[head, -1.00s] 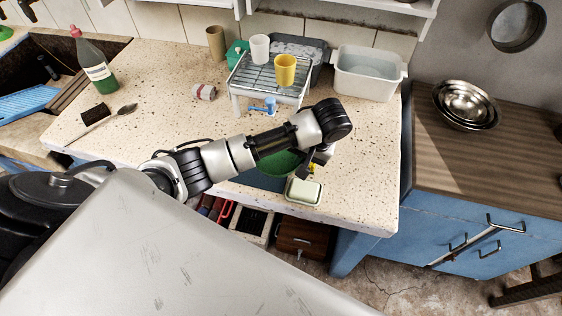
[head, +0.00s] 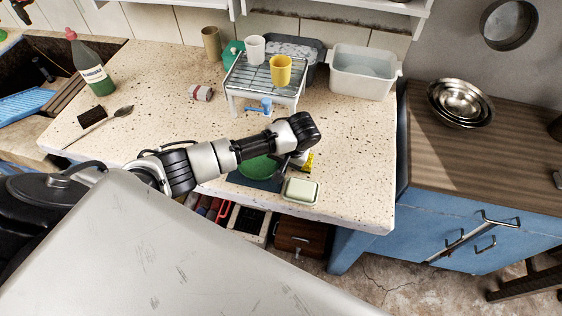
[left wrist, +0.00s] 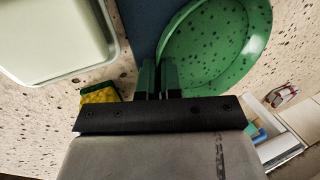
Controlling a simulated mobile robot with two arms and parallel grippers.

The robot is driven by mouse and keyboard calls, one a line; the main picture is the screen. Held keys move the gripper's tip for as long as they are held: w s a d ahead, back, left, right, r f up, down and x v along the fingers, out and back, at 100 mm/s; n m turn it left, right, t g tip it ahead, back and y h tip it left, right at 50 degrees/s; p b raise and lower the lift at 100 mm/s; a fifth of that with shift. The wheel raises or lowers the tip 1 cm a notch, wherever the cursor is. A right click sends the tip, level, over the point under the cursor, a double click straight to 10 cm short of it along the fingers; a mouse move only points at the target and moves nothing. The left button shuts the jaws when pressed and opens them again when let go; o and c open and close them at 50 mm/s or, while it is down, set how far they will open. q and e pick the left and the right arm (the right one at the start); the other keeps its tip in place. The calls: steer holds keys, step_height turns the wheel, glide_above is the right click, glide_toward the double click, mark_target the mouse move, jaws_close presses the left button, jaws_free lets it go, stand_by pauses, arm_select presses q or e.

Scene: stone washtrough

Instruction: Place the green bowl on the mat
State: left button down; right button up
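The speckled green bowl (head: 258,168) is over the dark blue mat (head: 262,184) near the counter's front edge, partly hidden by my left arm. In the left wrist view the bowl (left wrist: 222,45) fills the upper right, and a strip of the mat (left wrist: 144,22) shows left of it. My left gripper (left wrist: 160,76) has its two fingers close together on either side of the bowl's rim, holding it. In the head view this gripper (head: 297,158) is at the bowl's right side. I cannot tell whether the bowl touches the mat. My right gripper is out of view.
A pale green soap dish (head: 300,191) stands right of the mat, with a yellow sponge (head: 308,161) behind it. A wire rack (head: 262,82) with cups, a fallen can (head: 201,93) and a white tub (head: 363,73) stand farther back. The counter's right part is clear.

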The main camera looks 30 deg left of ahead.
arm_select(q)
steer(key=c, duration=1.3)
jaws_free()
steer(key=shift+f, duration=0.1)
steer(key=shift+p+v, duration=0.35)
steer(key=shift+v, duration=5.85)
steer(key=shift+a, duration=0.1)
